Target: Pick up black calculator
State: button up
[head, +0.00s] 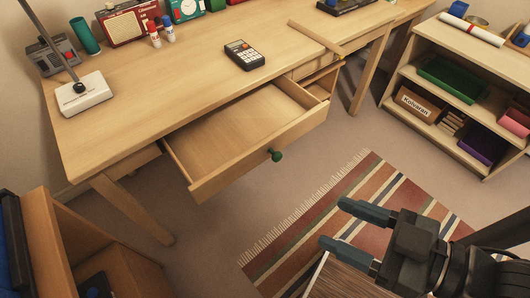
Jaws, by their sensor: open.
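The black calculator (244,55) lies flat on the wooden desk, near its front edge and just behind the open drawer. It has a pale display strip and light and orange keys. My gripper (335,223) is at the lower right of the head view, over the striped rug. Its two fingers point left and stand apart, with nothing between them. It is well away from the calculator, in front of the desk and to the right.
The empty drawer (235,135) with a green knob juts out from the desk (130,100). A white lamp base (83,95), glue bottles (155,35) and a red radio (125,22) stand on the desk. A shelf (455,50) is at the right. Rug (340,200) floor is clear.

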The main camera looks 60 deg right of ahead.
aim_at(247, 58)
jog(key=i+l+u, duration=0.15)
jog(key=l, duration=0.2)
jog(key=i+l+u, duration=0.3)
jog(key=l, duration=0.4)
jog(key=i, duration=0.05)
